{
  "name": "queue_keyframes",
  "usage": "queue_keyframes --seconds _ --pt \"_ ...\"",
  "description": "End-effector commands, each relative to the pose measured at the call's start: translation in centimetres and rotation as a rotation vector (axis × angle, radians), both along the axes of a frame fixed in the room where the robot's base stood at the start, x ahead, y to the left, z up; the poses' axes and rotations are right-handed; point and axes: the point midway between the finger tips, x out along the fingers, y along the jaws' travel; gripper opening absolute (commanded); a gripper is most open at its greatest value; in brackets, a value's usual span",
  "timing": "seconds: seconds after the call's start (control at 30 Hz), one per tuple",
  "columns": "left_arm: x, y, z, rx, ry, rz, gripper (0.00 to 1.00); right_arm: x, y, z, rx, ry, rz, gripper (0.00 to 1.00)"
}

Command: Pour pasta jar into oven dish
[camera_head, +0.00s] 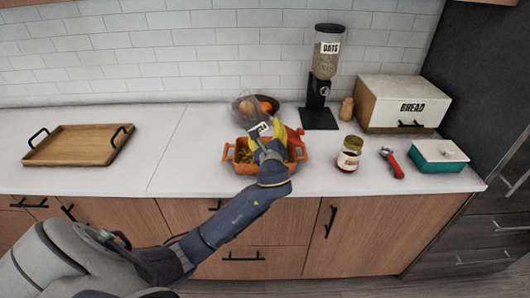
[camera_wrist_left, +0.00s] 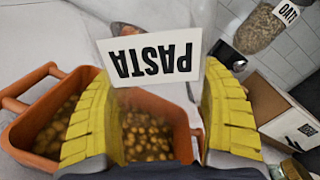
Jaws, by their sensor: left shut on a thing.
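The orange oven dish (camera_head: 233,165) stands on the counter in the middle of the head view, with brownish-yellow pasta pieces inside. Its rim also shows in the left wrist view (camera_wrist_left: 22,128), with many pieces spread over its bottom. My left gripper (camera_head: 265,134) is above the dish, its yellow fingers shut on the clear pasta jar (camera_head: 243,108). The jar's white PASTA label (camera_wrist_left: 152,57) appears upside down between the fingers in the wrist view. The jar looks tilted over the dish; its clear walls are hard to make out. My right gripper is not in view.
A fruit bowl (camera_head: 268,102) stands behind the dish, with a red object (camera_head: 295,136) beside the gripper. To the right are an oats dispenser (camera_head: 326,65), sauce jar (camera_head: 349,155), red-handled tool (camera_head: 392,163), teal dish (camera_head: 438,157) and bread box (camera_head: 403,104). A wooden tray (camera_head: 78,146) lies left.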

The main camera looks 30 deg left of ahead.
Motion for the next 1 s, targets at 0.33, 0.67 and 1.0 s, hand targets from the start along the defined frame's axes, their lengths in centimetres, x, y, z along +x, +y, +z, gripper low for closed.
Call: queue_keyframes --seconds 0.33,0.67,1.0 --pt "0.10 -0.08 0.04 0.032 0.021 0.000 0.22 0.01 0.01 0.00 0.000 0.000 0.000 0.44" --pt "0.19 -0.20 -0.03 0.060 0.043 0.000 0.22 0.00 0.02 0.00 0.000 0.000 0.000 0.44" --pt "0.20 -0.23 -0.04 0.063 0.045 0.000 0.22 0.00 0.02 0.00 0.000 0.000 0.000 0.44"
